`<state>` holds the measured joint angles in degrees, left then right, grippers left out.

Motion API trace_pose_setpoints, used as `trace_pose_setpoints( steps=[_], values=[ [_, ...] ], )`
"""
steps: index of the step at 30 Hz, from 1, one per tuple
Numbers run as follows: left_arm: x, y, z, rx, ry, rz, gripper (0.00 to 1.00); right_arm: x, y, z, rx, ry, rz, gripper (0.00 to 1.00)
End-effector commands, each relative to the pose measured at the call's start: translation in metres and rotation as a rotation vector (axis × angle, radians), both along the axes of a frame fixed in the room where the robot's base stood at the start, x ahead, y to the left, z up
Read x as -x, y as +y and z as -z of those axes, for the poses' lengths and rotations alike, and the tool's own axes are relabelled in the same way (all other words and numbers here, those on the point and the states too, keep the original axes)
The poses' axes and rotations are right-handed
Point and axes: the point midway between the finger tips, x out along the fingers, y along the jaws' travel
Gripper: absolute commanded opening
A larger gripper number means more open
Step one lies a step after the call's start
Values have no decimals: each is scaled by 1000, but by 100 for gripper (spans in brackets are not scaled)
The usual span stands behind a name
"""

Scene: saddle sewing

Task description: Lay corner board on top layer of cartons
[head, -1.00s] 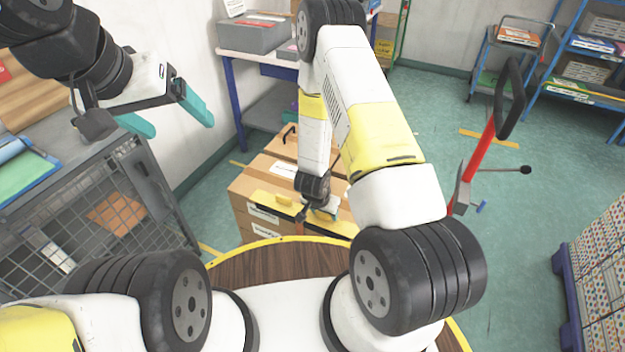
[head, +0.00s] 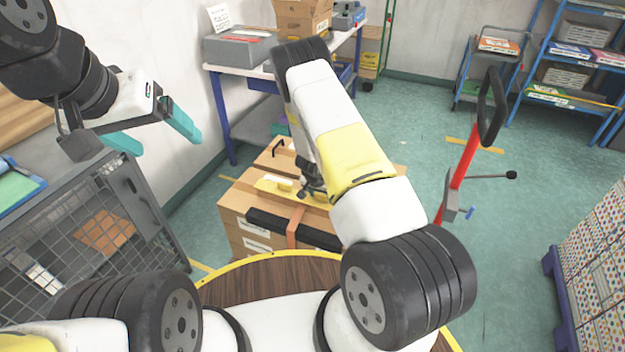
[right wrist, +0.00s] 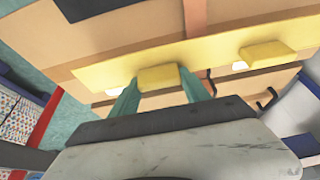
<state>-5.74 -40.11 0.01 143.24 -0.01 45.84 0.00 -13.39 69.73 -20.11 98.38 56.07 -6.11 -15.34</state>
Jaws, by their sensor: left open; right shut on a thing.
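The yellow corner board (head: 267,187) with raised yellow blocks lies across the top of the brown cartons (head: 233,202), set back from their front edge; I cannot tell whether it rests fully on them. My right gripper (head: 310,190) is over the board, partly hidden by my arm. In the right wrist view the teal fingers (right wrist: 157,77) are shut on one yellow block of the board (right wrist: 205,62); a second block is free to the right. My left gripper (head: 153,130) is open and empty, over the mesh cage at the left.
A black strip (head: 265,222) runs along the cartons' front top edge, with an orange strap (head: 295,226) crossing it. A mesh cage (head: 100,225) stands left, a red-handled pallet truck (head: 458,165) right. A workbench (head: 250,70) is behind.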

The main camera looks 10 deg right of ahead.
Motion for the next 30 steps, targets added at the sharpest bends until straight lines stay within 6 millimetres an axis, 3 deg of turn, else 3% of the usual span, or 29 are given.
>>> trace_pose_setpoints(
  steps=[1,5,15,16,19,30],
  values=[
    [0,0,0,0,0,0,82,4,-1,12,-3,9,4,3],
    [0,0,0,0,0,0,82,4,-1,30,-3,7,4,3],
    [0,0,0,0,0,0,82,3,0,35,-2,5,2,3],
    [0,0,0,0,0,0,82,4,0,35,-1,6,2,56],
    [0,0,0,0,0,0,82,4,0,35,-1,6,2,76],
    [0,0,0,0,0,0,82,3,0,31,-2,5,3,76]
  ],
)
